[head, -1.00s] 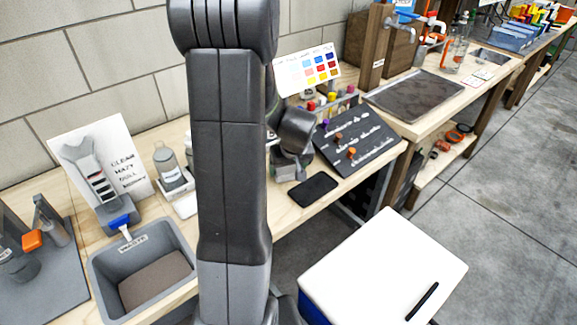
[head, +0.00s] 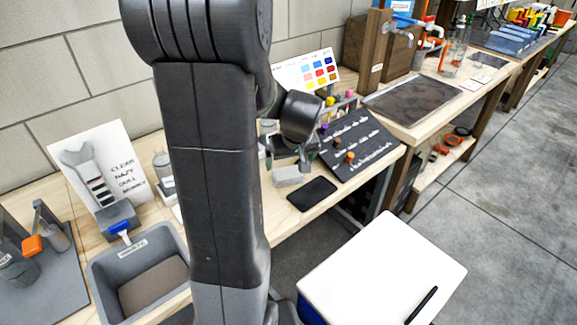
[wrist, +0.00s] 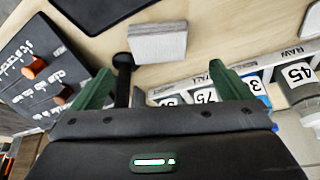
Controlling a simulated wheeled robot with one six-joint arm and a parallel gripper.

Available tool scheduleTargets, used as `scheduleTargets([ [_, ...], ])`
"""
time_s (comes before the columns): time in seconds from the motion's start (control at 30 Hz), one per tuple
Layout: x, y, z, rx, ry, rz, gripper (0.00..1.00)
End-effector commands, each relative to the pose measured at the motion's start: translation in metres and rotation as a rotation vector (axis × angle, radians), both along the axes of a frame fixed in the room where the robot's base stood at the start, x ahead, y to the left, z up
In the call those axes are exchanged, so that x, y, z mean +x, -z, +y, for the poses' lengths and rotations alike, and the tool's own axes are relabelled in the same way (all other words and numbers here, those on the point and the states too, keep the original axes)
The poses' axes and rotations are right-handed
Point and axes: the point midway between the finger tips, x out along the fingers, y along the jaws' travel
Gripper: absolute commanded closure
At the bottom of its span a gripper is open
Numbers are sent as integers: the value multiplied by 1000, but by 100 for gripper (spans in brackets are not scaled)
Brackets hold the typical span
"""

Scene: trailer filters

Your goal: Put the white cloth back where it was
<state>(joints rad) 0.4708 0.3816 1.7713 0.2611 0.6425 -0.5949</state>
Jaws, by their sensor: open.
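The white cloth, a small pale folded block (head: 287,176), lies on the wooden bench beside a flat black pad (head: 312,193). In the wrist view the cloth (wrist: 158,42) lies flat on the wood, ahead of my fingertips and apart from them. My gripper (wrist: 162,85) is open, its two green fingers spread wide with no cloth between them. In the head view my gripper (head: 284,152) is just above and behind the cloth, partly hidden by my arm.
A black rod with a round top (wrist: 122,72) stands near the left finger. A labelled strip (wrist: 200,92) and a bottle marked 45 (wrist: 300,85) are near the right finger. A sloped dark board with knobs (head: 358,142) is right of the cloth. A grey waste bin (head: 100,290) is at left.

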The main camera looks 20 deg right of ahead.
Motion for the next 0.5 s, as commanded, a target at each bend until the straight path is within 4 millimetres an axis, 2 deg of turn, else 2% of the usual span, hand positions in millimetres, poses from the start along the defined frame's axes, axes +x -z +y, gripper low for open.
scheduleTargets([
  [0.03,-3,-11,-1,-3,1,-5,2],
  [0.2,-13,-33,0,-2,0,-3,2],
  [0.5,-18,-45,1,0,-1,0,2],
])
